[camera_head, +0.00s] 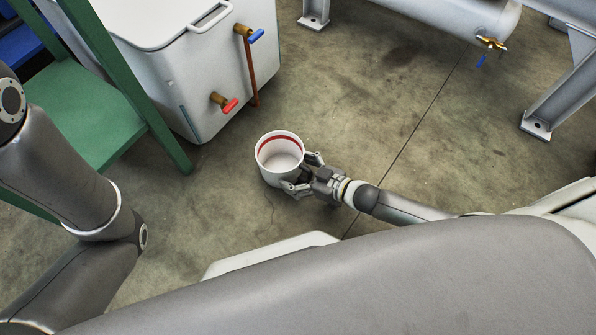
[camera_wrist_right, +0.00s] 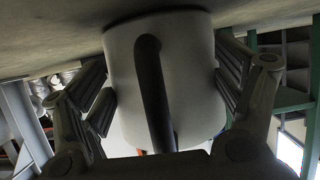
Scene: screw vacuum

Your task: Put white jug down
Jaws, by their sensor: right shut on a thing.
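The white jug (camera_head: 272,172) is upright, with a red band inside its rim, and looks empty. My right gripper (camera_head: 303,174) is shut on the jug, with its fingers on opposite sides of the wall. In the right wrist view, which shows the floor at the top, the jug (camera_wrist_right: 196,60) sits between the two fingers, and its dark handle (camera_wrist_right: 155,95) faces my palm. The jug's base is at or very close to the floor (camera_head: 330,110); I cannot tell whether it touches. My left arm shows at the left, but its gripper is out of view.
A white tank (camera_head: 185,75) with red (camera_head: 230,105) and blue (camera_head: 257,36) valve handles stands behind the jug. A green frame (camera_head: 95,115) is at the left. A grey vessel (camera_head: 440,15) on metal legs is at the upper right. The floor around the jug is clear.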

